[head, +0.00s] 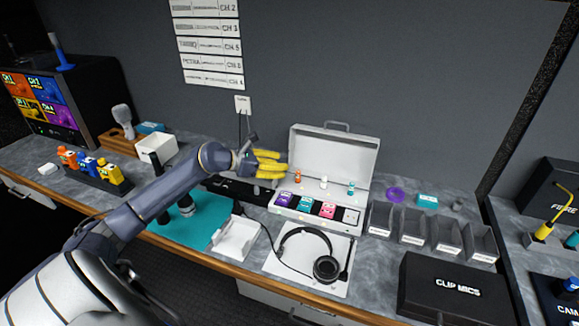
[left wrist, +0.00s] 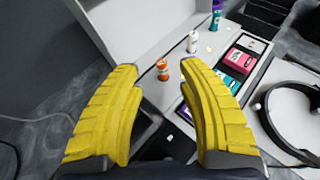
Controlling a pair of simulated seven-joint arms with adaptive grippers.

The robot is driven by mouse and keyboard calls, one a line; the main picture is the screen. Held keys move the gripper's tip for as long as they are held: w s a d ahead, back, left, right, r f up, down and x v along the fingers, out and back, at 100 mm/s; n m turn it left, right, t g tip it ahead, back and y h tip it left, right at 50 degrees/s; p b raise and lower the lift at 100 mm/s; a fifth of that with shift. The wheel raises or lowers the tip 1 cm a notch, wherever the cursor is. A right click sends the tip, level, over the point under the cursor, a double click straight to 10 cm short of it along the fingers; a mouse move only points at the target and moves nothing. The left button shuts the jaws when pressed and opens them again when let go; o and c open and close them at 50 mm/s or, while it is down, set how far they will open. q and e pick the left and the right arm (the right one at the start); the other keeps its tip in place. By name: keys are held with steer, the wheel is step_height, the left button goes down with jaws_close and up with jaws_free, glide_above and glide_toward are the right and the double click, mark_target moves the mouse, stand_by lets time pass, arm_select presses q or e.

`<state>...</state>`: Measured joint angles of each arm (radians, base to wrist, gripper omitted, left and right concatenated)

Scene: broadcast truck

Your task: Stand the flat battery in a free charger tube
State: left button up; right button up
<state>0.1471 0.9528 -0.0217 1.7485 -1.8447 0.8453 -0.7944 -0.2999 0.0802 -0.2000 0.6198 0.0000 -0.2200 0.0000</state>
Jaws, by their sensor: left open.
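My left gripper (head: 272,165) has yellow fingers and is open and empty, just left of the open white case (head: 338,148). In the left wrist view its fingers (left wrist: 163,105) are spread, with a small upright orange cylinder (left wrist: 162,70) beyond the gap between them. The orange cylinder (head: 297,174), a white one (head: 323,182) and a teal one (head: 350,188) stand in a row in the case. The white (left wrist: 193,42) and teal (left wrist: 216,18) ones also show in the left wrist view. I cannot tell which cylinder is the flat battery, nor make out a free tube.
Purple (head: 284,199), teal (head: 305,203) and pink (head: 327,210) packs sit in the case's front row. A headset (head: 326,268) lies in front. Grey bins (head: 412,227) stand to the right. A white tray (head: 234,238) and teal mat (head: 180,232) are at the left.

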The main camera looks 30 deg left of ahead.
arm_select(q)
steer(key=shift+v, duration=2)
